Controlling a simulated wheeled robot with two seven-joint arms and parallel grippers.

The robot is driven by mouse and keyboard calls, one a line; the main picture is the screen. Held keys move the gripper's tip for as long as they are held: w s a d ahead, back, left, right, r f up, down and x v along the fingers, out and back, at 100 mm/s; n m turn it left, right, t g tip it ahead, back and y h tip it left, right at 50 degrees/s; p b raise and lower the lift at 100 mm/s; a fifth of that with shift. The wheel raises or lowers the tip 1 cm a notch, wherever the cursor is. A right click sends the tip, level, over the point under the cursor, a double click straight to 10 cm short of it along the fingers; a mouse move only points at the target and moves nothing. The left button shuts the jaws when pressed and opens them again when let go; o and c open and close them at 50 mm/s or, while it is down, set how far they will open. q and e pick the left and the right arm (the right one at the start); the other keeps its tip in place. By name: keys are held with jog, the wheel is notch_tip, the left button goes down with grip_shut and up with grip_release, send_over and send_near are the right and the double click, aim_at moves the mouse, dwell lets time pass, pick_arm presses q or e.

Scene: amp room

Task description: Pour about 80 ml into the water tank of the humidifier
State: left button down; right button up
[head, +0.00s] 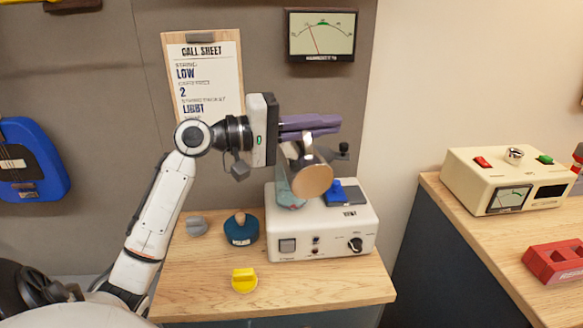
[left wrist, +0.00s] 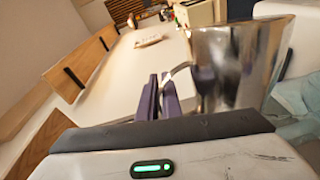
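My left gripper (head: 335,124) has its purple fingers closed on the handle of a shiny metal jug (head: 293,154). The jug is held tilted above the humidifier, with a round tan-looking end facing the head camera. The jug also shows in the left wrist view (left wrist: 228,62), its handle between the purple fingers (left wrist: 160,98). The humidifier (head: 325,222) is a white box on the wooden bench. Its translucent bluish water tank (head: 285,195) stands at the left of its top, just below the jug and partly hidden by it. The water level and any stream cannot be made out. My right gripper is out of view.
A yellow knob-like piece (head: 244,281), a dark blue round piece (head: 241,230) and a grey piece (head: 196,226) lie on the bench (head: 335,287). A gauge (head: 321,35) and call sheet (head: 205,75) hang behind. A cream metered box (head: 510,180) stands right.

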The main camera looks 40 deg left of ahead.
pick_arm(q)
jog(key=shift+w+a+r+p, duration=0.1)
jog(key=shift+r+p, duration=0.05)
jog(key=shift+p, duration=0.2)
jog(key=m+b, duration=0.3)
jog(key=b, duration=0.2)
send_over(332, 175)
jog(key=w, duration=0.1)
jog(key=shift+a+f, duration=0.35)
jog(key=shift+f, duration=0.3)
jog(key=shift+s+d+f+m+b, duration=0.25)
jog(key=shift+d+f+m+b, duration=0.45)
jog(key=shift+m, duration=0.5)
jog(key=shift+a, duration=0.1)
